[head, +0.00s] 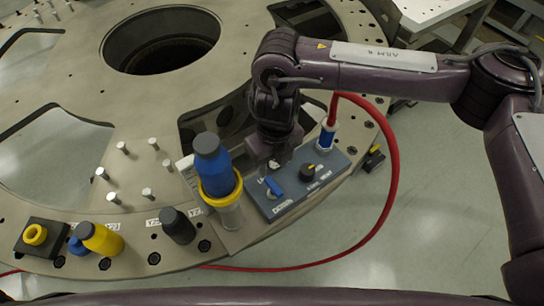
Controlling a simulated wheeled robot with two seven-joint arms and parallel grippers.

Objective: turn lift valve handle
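The lift valve handle is a small blue lever (273,187) on a dark blue-grey control panel (300,189), at the panel's left part above a printed label. My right gripper (272,165) points down over the panel, just above and behind the blue lever. Its fingers are dark and partly hidden by the wrist, so I cannot tell whether they are open or touch the lever. My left gripper is not in view.
A blue and yellow cylinder (215,172) stands close left of the panel. A red hose (392,165) rises from a blue fitting (327,136) and loops right.

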